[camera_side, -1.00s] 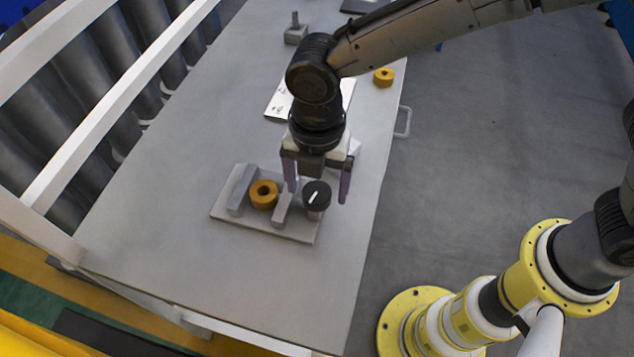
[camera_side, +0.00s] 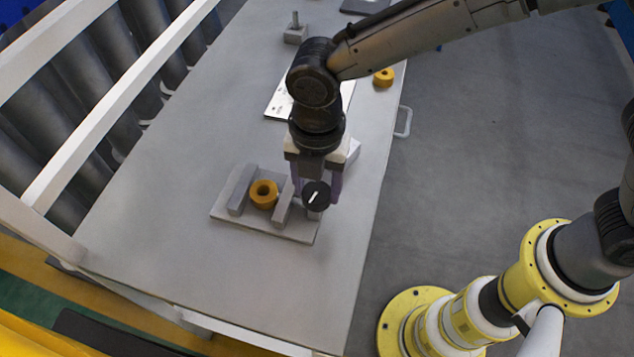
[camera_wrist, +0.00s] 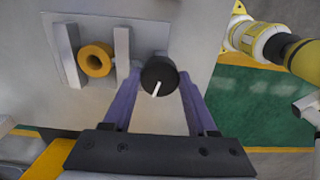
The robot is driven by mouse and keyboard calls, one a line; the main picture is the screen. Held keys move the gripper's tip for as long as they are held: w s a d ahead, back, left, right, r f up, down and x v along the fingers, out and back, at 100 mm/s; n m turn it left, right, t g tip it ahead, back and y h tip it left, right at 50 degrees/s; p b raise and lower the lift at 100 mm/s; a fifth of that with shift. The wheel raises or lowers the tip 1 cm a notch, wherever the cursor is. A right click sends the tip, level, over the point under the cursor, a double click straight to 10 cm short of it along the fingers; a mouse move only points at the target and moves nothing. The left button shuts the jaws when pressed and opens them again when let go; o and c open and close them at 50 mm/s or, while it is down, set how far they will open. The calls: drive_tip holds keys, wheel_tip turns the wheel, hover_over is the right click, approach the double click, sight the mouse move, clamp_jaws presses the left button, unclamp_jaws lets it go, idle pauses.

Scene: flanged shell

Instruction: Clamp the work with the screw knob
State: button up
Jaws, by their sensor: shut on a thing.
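The black screw knob (camera_side: 316,194) with a white pointer line stands at the right end of the grey clamp base (camera_side: 285,231). My gripper (camera_side: 319,196) points down over it, with its fingers shut on the knob's two sides. The wrist view shows the knob (camera_wrist: 159,76) between the purple fingers. The work, an orange flanged ring (camera_side: 264,193), sits between two grey upright jaws (camera_side: 240,192) (camera_side: 283,207). In the wrist view the ring (camera_wrist: 96,59) appears close to the right jaw; I cannot tell whether it touches.
A second orange ring (camera_side: 384,77) lies near the table's right edge. A white sheet or plate (camera_side: 279,104) is partly hidden behind my arm. A grey block with a peg (camera_side: 296,33) stands further back. The table in front of the clamp is clear.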

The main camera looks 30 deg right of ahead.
drive_tip(key=shift+m, duration=0.3)
drive_tip(key=m, duration=0.3)
drive_tip(key=shift+m, duration=0.3)
drive_tip(key=m, duration=0.3)
drive_tip(key=shift+m, duration=0.3)
drive_tip(key=m, duration=0.3)
drive_tip(key=shift+s+m, duration=0.1)
drive_tip(key=shift+m, duration=0.2)
drive_tip(key=m, duration=0.3)
drive_tip(key=shift+m, duration=0.3)
drive_tip(key=m, duration=0.3)
drive_tip(key=shift+m, duration=0.3)
drive_tip(key=m, duration=0.3)
drive_tip(key=shift+m, duration=0.4)
drive_tip(key=m, duration=0.6)
drive_tip(key=shift+a+r+m, duration=0.1)
drive_tip(key=shift+m, duration=0.3)
